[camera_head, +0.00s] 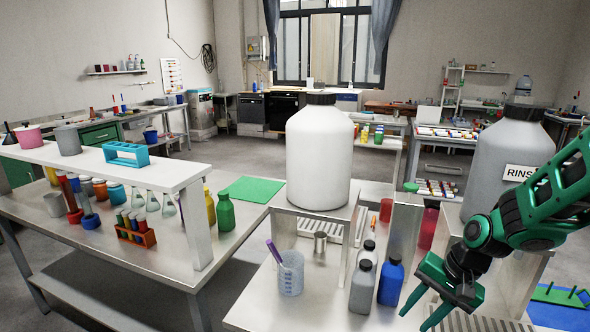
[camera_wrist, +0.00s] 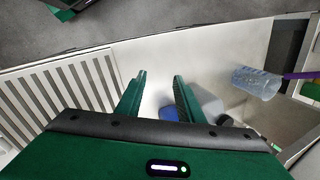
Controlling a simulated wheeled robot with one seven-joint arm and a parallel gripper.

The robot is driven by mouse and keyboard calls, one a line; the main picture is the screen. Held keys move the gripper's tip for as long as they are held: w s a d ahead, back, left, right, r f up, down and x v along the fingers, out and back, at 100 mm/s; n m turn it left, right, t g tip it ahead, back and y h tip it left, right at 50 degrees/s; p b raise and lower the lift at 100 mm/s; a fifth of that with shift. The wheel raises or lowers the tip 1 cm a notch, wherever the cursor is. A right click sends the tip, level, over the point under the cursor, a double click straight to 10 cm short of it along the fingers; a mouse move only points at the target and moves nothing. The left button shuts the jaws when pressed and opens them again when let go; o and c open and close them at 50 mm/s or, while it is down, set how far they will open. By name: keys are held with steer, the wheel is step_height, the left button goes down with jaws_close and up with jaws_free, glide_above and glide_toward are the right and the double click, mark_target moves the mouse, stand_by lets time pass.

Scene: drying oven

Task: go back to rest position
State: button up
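My green gripper (camera_head: 415,318) is at the lower right of the head view, pointing down over the metal table (camera_head: 255,318). In the wrist view my gripper (camera_wrist: 158,88) has its two fingers apart, with bare table between the tips and nothing held. A blue bottle (camera_head: 390,282) and grey bottles (camera_head: 361,287) stand to the left of my gripper in the head view. In the wrist view the blue bottle (camera_wrist: 168,114) is partly hidden behind the fingers.
A clear beaker (camera_head: 291,275) with a purple item stands on the table. A large white jug (camera_head: 319,155) and a grey rinse jug (camera_head: 500,165) stand on raised shelves. A slotted grate (camera_wrist: 60,95) lies left of the fingers in the wrist view.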

steer(key=s+d+r+h, duration=0.1)
steer(key=s+d+r, duration=0.2)
steer(key=s, duration=0.4)
steer(key=s+d+r+g+h, duration=0.1)
steer(key=s+d+r, duration=0.3)
steer(key=s, duration=0.3)
steer(key=s+d+r+n+h, duration=0.1)
steer(key=s+d+r, duration=0.3)
steer(key=s, duration=0.3)
steer(key=shift+d, duration=0.75)
steer(key=shift+w+f+g, duration=0.3)
steer(key=shift+w, duration=0.3)
